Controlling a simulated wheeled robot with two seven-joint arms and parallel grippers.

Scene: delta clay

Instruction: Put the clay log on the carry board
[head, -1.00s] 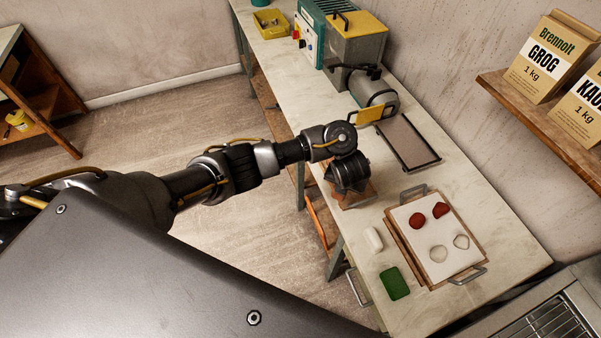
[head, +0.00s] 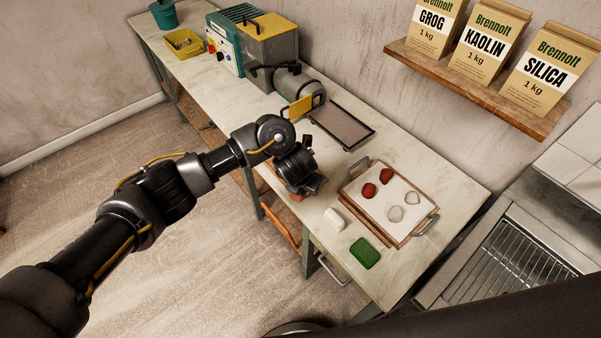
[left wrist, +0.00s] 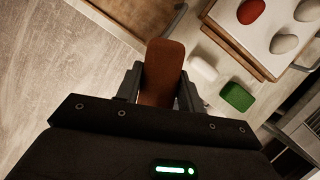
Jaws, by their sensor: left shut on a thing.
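The clay log (left wrist: 162,72) is reddish brown with a rounded far end. It sits between the fingers of my left gripper, which is shut on it, in the left wrist view. In the head view my left gripper (head: 308,180) is over the table's front edge, left of the carry board, and mostly hides the log. The carry board (head: 400,184) has a wooden rim, metal handles and a white top. Two dark red lumps (head: 369,190) and two pale grey lumps (head: 397,214) lie on it. My right gripper is out of view.
A white block (head: 335,219) and a green pad (head: 364,252) lie in front of the board. A flat grey tray (head: 340,124) and a machine with a grey barrel (head: 295,86) are behind. A shelf with paper bags (head: 485,45) hangs on the right wall.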

